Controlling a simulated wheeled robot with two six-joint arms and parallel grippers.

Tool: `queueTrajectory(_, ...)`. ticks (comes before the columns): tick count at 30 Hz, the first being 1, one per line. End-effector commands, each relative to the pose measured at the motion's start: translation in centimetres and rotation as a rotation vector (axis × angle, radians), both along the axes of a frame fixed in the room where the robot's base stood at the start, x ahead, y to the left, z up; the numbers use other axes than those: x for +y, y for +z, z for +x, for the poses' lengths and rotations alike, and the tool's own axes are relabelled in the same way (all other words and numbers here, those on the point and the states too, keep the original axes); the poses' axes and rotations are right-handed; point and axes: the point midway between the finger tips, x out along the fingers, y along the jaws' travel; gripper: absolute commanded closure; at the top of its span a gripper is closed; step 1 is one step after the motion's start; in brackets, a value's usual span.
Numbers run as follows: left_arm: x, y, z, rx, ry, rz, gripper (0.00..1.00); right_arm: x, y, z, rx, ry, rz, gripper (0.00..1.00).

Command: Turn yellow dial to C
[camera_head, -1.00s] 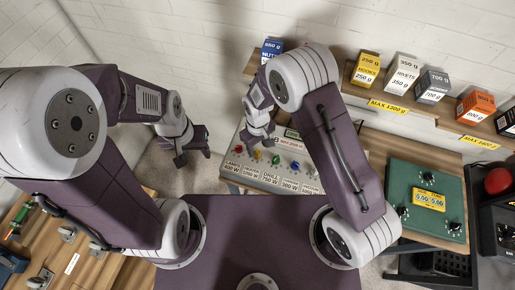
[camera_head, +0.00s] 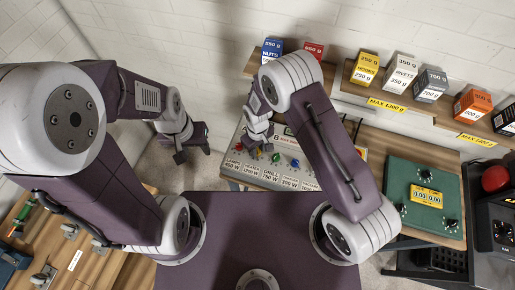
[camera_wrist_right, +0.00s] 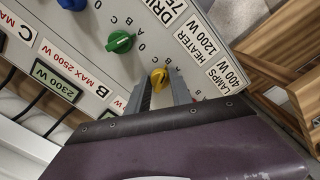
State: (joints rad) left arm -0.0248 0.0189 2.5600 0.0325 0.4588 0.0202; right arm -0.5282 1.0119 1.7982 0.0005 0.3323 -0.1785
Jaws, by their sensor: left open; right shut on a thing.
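The yellow dial (camera_wrist_right: 160,79) sits on a grey control panel (camera_wrist_right: 100,75), beside the lamps and heater labels. My right gripper (camera_wrist_right: 162,93) is shut on it, one finger on each side, in the right wrist view. The dial's pointer is partly hidden, so its letter cannot be told. In the head view my right gripper (camera_head: 250,148) is over the left part of the panel, with the dial near its fingertips. My left gripper (camera_head: 194,150) is open and empty, left of the panel.
A green dial (camera_wrist_right: 120,42) and a blue dial (camera_wrist_right: 72,4) stand beside the yellow one. A display (camera_wrist_right: 57,81) on the panel reads 2300 W. A green box (camera_head: 430,175) stands on the bench at right. Several small boxes line the wall shelves.

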Motion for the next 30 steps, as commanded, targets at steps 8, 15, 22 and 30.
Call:
queueTrajectory(8, 0.0, -0.8, 0.0, 0.000, 0.000, 0.000, 0.52, 0.0, -0.1, 0.1, -0.003, 0.144, 0.001, 1.00)
queueTrajectory(15, 0.0, -1.6, 0.0, 0.000, 0.000, 0.000, 0.52, 0.0, 0.0, 0.1, -0.003, 0.340, 0.002, 1.00)
queueTrajectory(22, 0.0, -2.1, 0.0, 0.000, 0.000, 0.000, 0.52, 0.1, 0.0, 0.2, -0.004, 0.508, 0.002, 1.00)
queueTrajectory(30, 0.0, -2.5, 0.0, 0.000, 0.000, 0.000, 0.52, 0.1, 0.1, 0.2, -0.005, 0.640, 0.001, 1.00)
